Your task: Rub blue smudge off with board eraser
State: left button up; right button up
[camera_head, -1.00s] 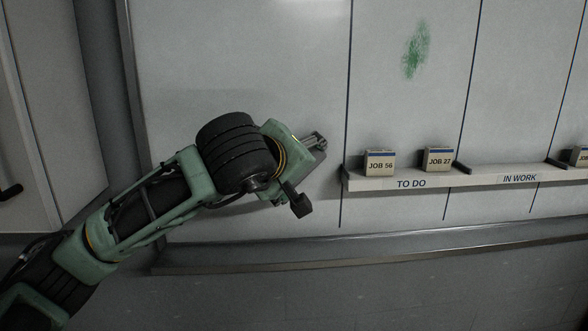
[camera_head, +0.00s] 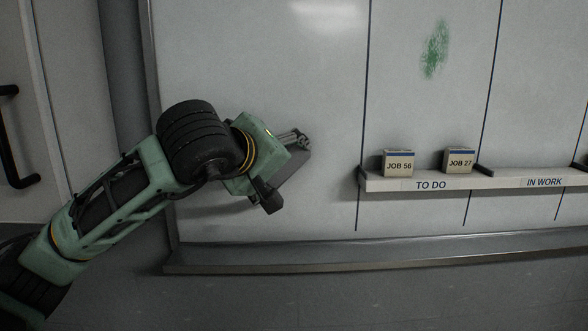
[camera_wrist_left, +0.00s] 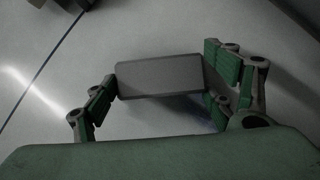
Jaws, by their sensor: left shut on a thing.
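My left gripper (camera_head: 300,142) is in front of the whiteboard (camera_head: 270,70), left of the TO DO shelf. In the left wrist view its fingers are shut on a grey block-shaped board eraser (camera_wrist_left: 160,77), held by its two ends. The eraser's grey edge also shows beside the gripper in the head view (camera_head: 296,172). The eraser is close to the board; I cannot tell whether it touches. A faint bluish patch (camera_wrist_left: 206,124) shows behind the right finger in the left wrist view. The blue smudge is not visible in the head view. My right gripper is not in view.
A green smudge (camera_head: 435,48) is higher up on the right. The shelf (camera_head: 400,183), marked TO DO and IN WORK, carries the JOB 56 block (camera_head: 398,164) and JOB 27 block (camera_head: 459,161). A metal ledge (camera_head: 300,262) runs below the board. A door handle (camera_head: 12,140) is at the far left.

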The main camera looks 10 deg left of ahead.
pick_arm(q)
jog(key=s+a+b, duration=0.3)
jog(key=a, duration=1.1)
jog(key=shift+s+a, duration=0.15)
jog(key=shift+s, duration=0.2)
dwell(0.8)
jog(key=s+d+b, duration=0.1)
jog(key=s, duration=0.5)
jog(key=shift+d, duration=0.25)
